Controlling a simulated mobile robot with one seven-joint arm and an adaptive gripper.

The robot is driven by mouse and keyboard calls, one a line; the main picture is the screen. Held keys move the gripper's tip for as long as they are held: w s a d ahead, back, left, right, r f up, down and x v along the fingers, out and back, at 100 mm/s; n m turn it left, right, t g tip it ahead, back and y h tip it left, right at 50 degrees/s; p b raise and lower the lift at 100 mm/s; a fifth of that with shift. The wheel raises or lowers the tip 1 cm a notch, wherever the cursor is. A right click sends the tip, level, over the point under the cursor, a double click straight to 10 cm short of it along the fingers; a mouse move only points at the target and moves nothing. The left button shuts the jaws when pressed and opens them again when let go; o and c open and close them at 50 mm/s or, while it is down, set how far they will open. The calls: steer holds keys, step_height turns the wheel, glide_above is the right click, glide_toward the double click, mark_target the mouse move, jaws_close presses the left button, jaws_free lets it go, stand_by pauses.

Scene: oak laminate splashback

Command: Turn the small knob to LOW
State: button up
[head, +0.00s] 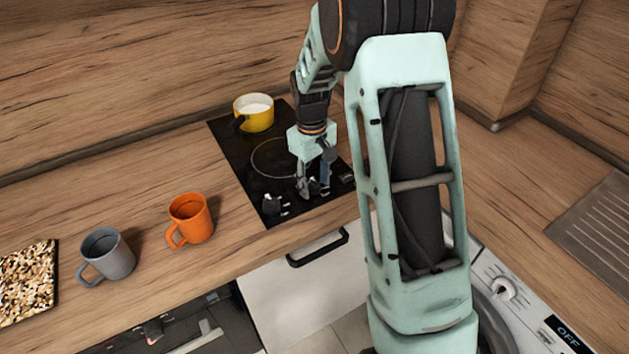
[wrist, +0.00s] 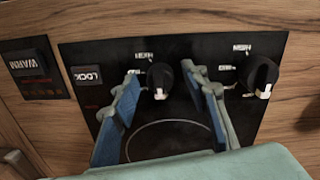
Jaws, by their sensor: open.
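The small knob (wrist: 158,78) is black with a white pointer and sits on the black cooktop (wrist: 100,52). In the wrist view its pointer faces down, toward the ring marking. Small upside-down labels stand beside it, too blurred to read surely. My gripper (wrist: 163,78) is open, with one finger on each side of the small knob; I cannot tell whether they touch it. In the head view my gripper (head: 314,188) is low over the cooktop's front edge, largely hiding that knob. A larger black knob (wrist: 262,72) stands outside the fingers.
A yellow pot (head: 254,113) with white contents stands at the cooktop's back. An orange mug (head: 190,218), a grey mug (head: 107,255) and a speckled board (head: 27,282) are to the left. LOCK (wrist: 87,75) and WARM (wrist: 27,64) panels lie near the small knob.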

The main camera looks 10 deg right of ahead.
steer(key=shift+c, duration=0.2)
jaws_close()
steer(key=shift+m, duration=0.4)
steer(key=m+b, duration=0.1)
steer(key=m, duration=0.3)
steer(key=shift+m, duration=0.3)
steer(key=m, duration=0.4)
steer(key=shift+w+a, duration=0.1)
steer(key=shift+m, duration=0.3)
steer(key=shift+o, duration=0.2)
jaws_free()
